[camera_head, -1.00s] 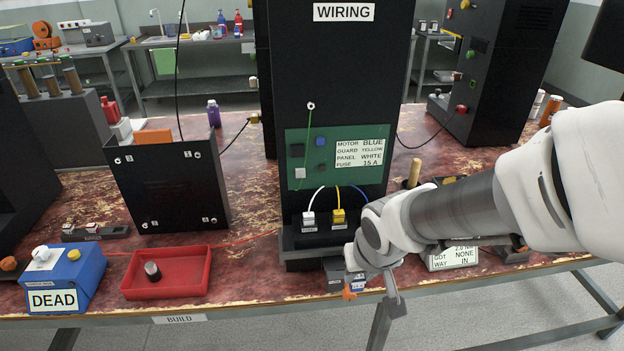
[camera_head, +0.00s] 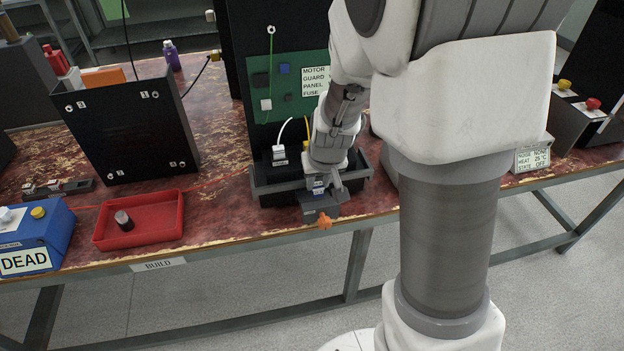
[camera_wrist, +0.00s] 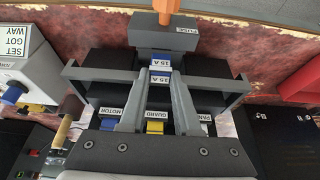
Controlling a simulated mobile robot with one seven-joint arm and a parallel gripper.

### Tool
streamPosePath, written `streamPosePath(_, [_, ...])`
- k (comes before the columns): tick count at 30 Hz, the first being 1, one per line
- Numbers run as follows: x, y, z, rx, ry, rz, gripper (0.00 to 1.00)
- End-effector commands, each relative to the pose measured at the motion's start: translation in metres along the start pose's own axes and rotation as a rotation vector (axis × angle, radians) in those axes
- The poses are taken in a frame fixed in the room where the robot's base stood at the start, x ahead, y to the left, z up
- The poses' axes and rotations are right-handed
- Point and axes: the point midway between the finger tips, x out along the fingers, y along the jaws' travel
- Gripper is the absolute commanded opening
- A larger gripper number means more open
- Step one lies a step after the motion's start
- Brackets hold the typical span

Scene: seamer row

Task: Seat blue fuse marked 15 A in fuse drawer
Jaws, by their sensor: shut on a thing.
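The blue fuse (camera_wrist: 160,70), with 15 A showing on white labels, is between my gripper's fingertips (camera_wrist: 160,78) in the wrist view. My gripper is shut on it. The grey fuse drawer (camera_wrist: 150,38) juts from the front of the black unit, with a FUSE label and an orange handle (camera_wrist: 165,8). The fuse is right at the drawer's inner side; I cannot tell how deep it sits. In the head view my gripper (camera_head: 329,186) points down over the drawer (camera_head: 321,208), and the fuse (camera_head: 318,188) shows only as a small blue-and-white patch.
Blue, yellow and white plugs sit behind the fingers; the yellow plug (camera_wrist: 155,127) is between them. The unit's grey tray walls (camera_wrist: 90,82) flank my gripper. A red tray (camera_head: 150,232) with a dark cylinder stands left. The table edge is close in front.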

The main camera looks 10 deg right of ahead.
Motion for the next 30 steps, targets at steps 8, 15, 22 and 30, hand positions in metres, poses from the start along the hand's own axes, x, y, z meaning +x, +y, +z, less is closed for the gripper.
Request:
streamPosePath(8, [0.029,0.001,0.013,0.001,-0.002,0.001,0.0])
streamPosePath(15, [0.036,0.0,0.015,-0.001,0.002,0.0,0.0])
streamPosePath(22, [0.04,0.0,0.017,0.0,0.001,0.0,0.0])
streamPosePath(30, [0.039,0.0,0.017,0.0,0.001,0.0,0.61])
